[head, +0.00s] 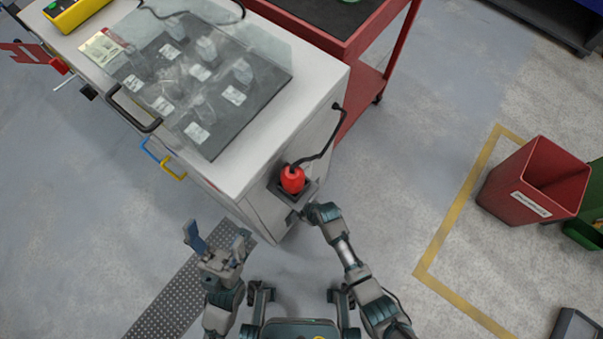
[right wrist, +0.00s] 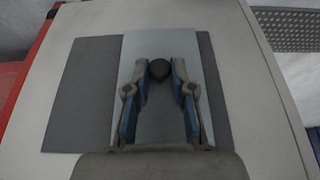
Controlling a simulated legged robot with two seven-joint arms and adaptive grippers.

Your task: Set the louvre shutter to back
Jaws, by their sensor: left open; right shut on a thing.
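In the right wrist view a light grey plate (right wrist: 160,42), which looks like the louvre shutter, lies over a wider dark panel (right wrist: 80,95). More of the dark panel shows left of the plate than right of it. A dark round knob (right wrist: 158,70) stands on the plate. My right gripper (right wrist: 159,66) is shut on the knob, one fingertip on each side. In the head view my right gripper (head: 305,214) is at the cabinet's end face, and the shutter is mostly hidden there. My left gripper (head: 215,243) is open and empty, away from the cabinet.
The white cabinet (head: 256,165) carries a dark plate with a clear cover and small labelled packets. A red plug (head: 292,180) with a black cable sits just above my right gripper. A red cart (head: 372,75) stands behind. A red bin (head: 520,185) stands right; the floor between is clear.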

